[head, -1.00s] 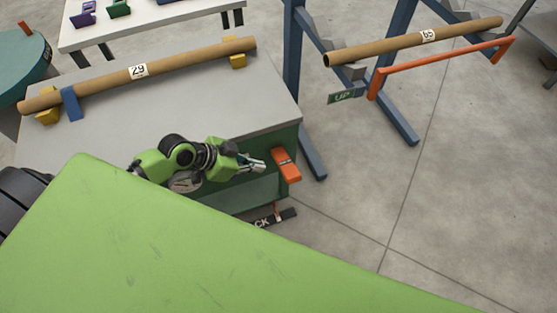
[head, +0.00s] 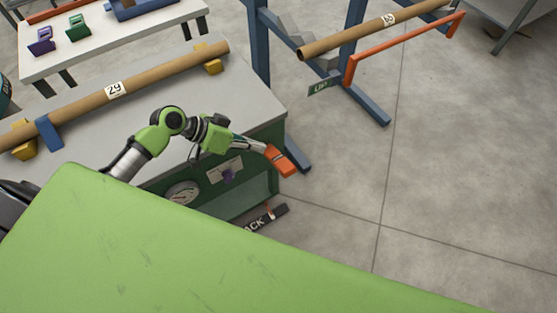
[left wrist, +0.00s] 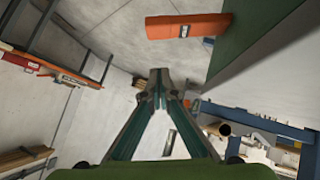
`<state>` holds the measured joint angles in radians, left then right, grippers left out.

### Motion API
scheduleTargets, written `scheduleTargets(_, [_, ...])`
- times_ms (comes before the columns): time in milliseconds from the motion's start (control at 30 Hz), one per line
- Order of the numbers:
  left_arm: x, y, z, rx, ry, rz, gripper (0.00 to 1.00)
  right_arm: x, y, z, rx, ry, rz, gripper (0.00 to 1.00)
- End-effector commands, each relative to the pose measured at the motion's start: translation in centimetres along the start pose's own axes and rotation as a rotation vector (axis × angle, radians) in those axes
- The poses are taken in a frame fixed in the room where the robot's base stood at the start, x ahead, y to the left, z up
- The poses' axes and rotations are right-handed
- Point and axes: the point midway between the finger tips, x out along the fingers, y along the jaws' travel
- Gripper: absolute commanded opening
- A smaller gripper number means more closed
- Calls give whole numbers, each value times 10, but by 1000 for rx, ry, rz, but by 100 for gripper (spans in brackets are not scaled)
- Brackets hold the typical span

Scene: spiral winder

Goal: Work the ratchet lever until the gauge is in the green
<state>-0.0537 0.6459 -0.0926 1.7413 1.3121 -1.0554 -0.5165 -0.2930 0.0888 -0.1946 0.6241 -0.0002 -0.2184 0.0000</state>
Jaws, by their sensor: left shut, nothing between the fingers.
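The orange ratchet lever (head: 280,160) sticks out at the right end of the green cabinet. It also shows in the left wrist view (left wrist: 187,26), beyond the fingertips. My left gripper (head: 262,148) is shut and empty, its tips close to the lever's upper left side in the head view. In the left wrist view its fingers (left wrist: 160,78) meet, with a gap in the picture between them and the lever; contact cannot be told. The round gauge (head: 183,192) is on the cabinet front; its needle and colours are too small to read. My right gripper is not in view.
The cabinet's grey top (head: 165,95) carries a cardboard tube marked 29 (head: 160,72). A blue stand (head: 366,98) with another tube and an orange bar (head: 400,50) stands behind right. A dark BACK sign (head: 265,217) is below. Floor at right is clear.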

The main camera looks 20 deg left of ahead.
Motion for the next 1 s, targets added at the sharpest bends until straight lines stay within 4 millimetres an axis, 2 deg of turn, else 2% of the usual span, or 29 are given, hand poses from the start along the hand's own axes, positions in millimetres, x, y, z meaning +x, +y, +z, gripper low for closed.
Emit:
scheduleTargets(133, [32,2,-3,-4,3,4,0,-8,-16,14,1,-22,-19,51])
scheduleTargets(333, [75,2,-2,-3,2,3,0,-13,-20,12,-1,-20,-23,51])
scheduleTargets(400, [83,2,7,-4,-2,2,0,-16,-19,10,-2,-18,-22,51])
scheduleTargets(633, [100,0,25,-2,-1,0,0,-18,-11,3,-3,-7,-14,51])
scheduleTargets(1000, [103,0,28,0,0,-1,0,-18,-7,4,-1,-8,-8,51])
